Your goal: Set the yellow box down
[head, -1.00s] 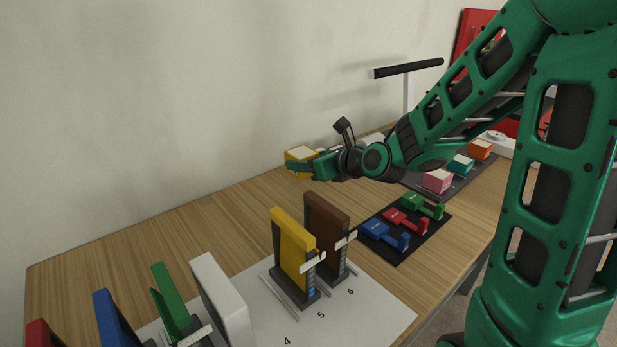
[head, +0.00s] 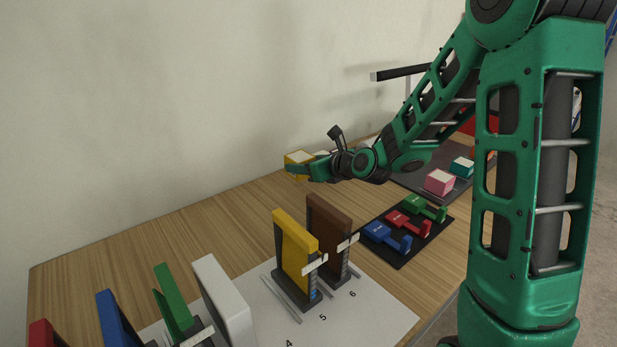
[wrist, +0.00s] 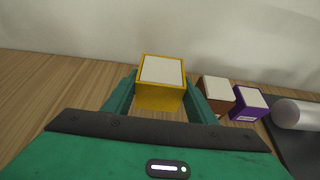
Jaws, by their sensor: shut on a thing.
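The yellow box (wrist: 160,92), with a white top, is between the two fingers of my gripper (wrist: 160,97) in the wrist view. My gripper is shut on it. In the head view the yellow box (head: 299,158) shows at the tip of my gripper (head: 300,169), near the wall at the back of the wooden table (head: 180,225). The box looks upright. I cannot tell whether its base touches the table, as the fingers hide its lower part.
A brown box (wrist: 216,93) and a purple box (wrist: 249,103) stand right of the held box, beside a grey cylinder (wrist: 297,114). Yellow (head: 296,243) and brown (head: 328,235) upright panels stand in front. Bare table lies left of my gripper.

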